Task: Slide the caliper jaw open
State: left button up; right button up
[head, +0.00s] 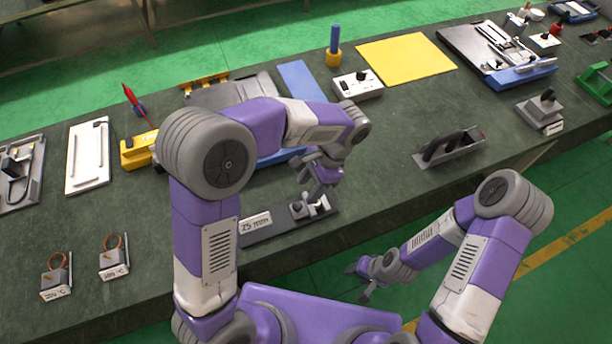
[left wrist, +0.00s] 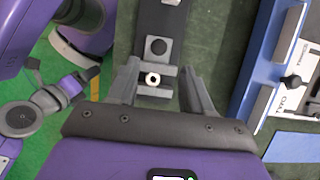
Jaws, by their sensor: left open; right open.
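A dark flat bar (head: 275,228) with a printed label lies near the table's front edge, and it also shows in the left wrist view (left wrist: 161,18). It looks like the caliper. A grey jaw block with a knob (head: 300,209) sits at its right end. My left gripper (head: 318,184) is open above that end. My right gripper (head: 364,282) is open and empty, low beyond the table's front edge.
A blue fixture (left wrist: 262,70) lies beside the bar in the left wrist view. A dark block with a handle (head: 448,147) stands to the right. Two small blocks with copper rings (head: 114,262) stand at the left. The table (head: 395,190) is clear right of the bar.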

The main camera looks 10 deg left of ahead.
aim_at(298, 206)
pick_arm(q)
jog(key=shift+w, duration=0.15)
jog(key=x, duration=0.2)
jog(key=b+x, duration=0.1)
jog(key=x, duration=0.3)
jog(key=shift+s+b, duration=0.35)
jog(key=shift+b, duration=0.05)
jog(key=shift+s+a+f, duration=0.15)
jog(key=shift+a+f, duration=0.1)
jog(key=shift+f, duration=0.35)
grip_shut()
